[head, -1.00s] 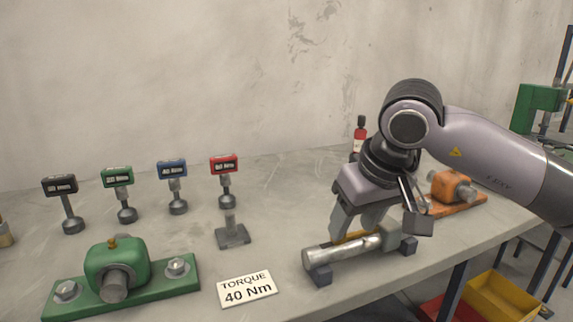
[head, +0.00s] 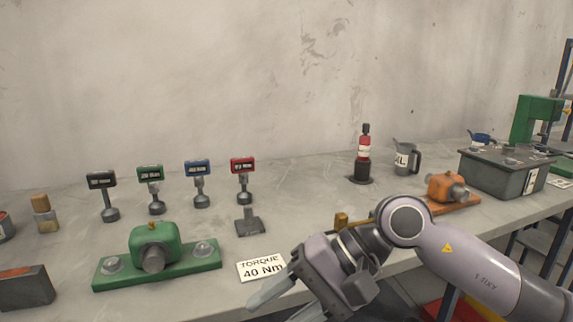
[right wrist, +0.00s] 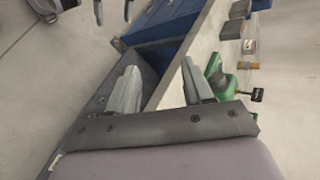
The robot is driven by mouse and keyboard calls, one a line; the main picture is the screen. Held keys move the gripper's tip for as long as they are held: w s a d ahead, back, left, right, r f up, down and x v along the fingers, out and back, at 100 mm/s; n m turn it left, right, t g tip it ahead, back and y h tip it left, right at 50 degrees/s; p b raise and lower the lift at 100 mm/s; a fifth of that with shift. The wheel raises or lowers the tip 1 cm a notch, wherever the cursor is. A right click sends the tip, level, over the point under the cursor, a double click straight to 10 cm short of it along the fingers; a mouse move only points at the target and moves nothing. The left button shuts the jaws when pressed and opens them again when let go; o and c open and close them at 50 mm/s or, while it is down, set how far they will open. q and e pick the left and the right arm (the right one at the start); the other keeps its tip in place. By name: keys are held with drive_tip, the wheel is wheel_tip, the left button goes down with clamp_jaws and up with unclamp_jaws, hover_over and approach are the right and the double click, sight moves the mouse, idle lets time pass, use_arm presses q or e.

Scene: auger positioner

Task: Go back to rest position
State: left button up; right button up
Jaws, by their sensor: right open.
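My right gripper (head: 283,303) is at the front edge of the bench, low in the head view, just below the torque card. In the right wrist view its two pale fingers (right wrist: 158,80) are apart with nothing between them; the bench edge shows behind them. My right arm bends down from the right side of the head view. It hides most of the metal cylinder on the dark blocks; only a brass-coloured bit (head: 341,219) shows above the arm. My left gripper is not in the head view.
A green housing (head: 154,246) and a card reading TORQUE 40 Nm (head: 262,268) lie near the front edge. Several display tools stand behind, including a red one (head: 243,166). An orange housing (head: 446,186) and a grey box (head: 507,172) stand at right.

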wheel_tip(320, 180, up, 5)
drive_tip(key=s+a+m+y+p, duration=0.2)
drive_tip(key=a+m+y, duration=0.1)
drive_tip(key=m+y, duration=1)
drive_tip(key=w+d+f+m+t+h+p, duration=0.1)
drive_tip(key=w+d+f+m+t+h, duration=0.3)
drive_tip(key=m+t, duration=0.8)
drive_tip(key=w+d+f+m+t+h, duration=0.25)
drive_tip(key=d+m+t, duration=0.3)
drive_tip(key=m, duration=1.25)
drive_tip(key=s+d+f+m+t+h+p, duration=0.1)
drive_tip(key=d+f+m+h, duration=0.35)
drive_tip(key=f+m, duration=0.2)
drive_tip(key=s+d+f+m+h, duration=0.2)
drive_tip(key=d+f+m+h, duration=0.1)
drive_tip(key=f+m+h, duration=0.4)
drive_tip(key=s+d+f+m+g+h, duration=0.1)
drive_tip(key=s+d+f+m+g, duration=0.2)
drive_tip(key=s+f+m, duration=0.3)
drive_tip(key=s+d+f+m+g+h+p, duration=0.1)
drive_tip(key=s+d+f+m+g, duration=0.2)
drive_tip(key=s+f+m, duration=0.3)
drive_tip(key=shift+s+d+f+h, duration=0.4)
drive_tip(key=shift+d+f, duration=0.1)
drive_tip(key=shift+f, duration=0.45)
